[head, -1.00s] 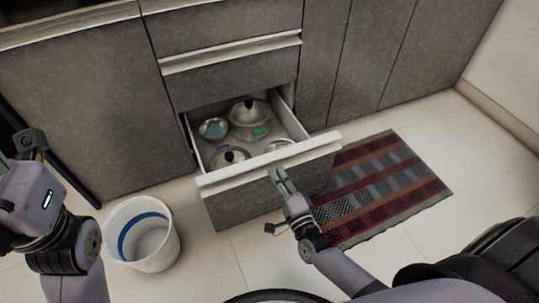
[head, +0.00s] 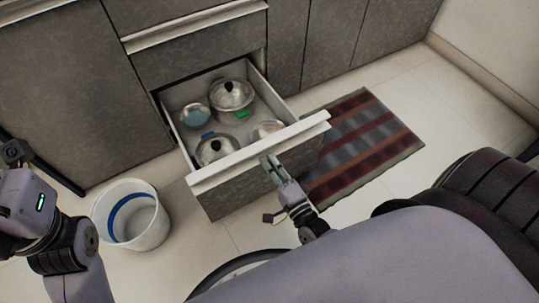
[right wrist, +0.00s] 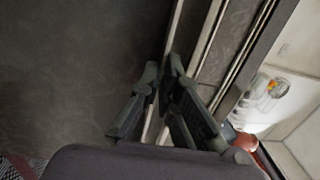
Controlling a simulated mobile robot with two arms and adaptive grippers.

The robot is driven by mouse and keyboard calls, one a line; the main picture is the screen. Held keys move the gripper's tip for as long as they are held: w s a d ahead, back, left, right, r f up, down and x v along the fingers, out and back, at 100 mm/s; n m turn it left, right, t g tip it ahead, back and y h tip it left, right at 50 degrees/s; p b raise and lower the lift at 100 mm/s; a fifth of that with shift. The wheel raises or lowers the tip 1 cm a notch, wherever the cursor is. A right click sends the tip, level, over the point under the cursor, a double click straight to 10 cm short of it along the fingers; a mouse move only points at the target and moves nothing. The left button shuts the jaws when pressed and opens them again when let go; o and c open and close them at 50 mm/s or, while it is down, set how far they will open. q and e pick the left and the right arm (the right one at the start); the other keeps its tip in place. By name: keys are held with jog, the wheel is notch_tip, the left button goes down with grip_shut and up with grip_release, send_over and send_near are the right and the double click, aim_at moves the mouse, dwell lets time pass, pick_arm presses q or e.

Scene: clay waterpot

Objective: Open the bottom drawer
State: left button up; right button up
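The bottom drawer (head: 258,150) is pulled well out of the grey cabinet, and its inside shows. It holds a lidded metal pot (head: 232,95), another lidded pot (head: 214,149) and small bowls. My right gripper (head: 267,161) is at the light handle strip (head: 228,161) on the drawer's top front edge. In the right wrist view its two fingers (right wrist: 163,72) lie close on either side of a light strip, shut on it as far as I can see. My left arm is at the left edge of the head view; its fingertips do not show.
A white bucket (head: 132,222) stands on the floor left of the drawer. A red striped rug (head: 360,150) lies to the right. A closed drawer (head: 200,52) is above. The tiled floor in front of the drawer is partly covered by my own body.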

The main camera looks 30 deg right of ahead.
jog(key=o, duration=0.4)
jog(key=shift+o, duration=0.2)
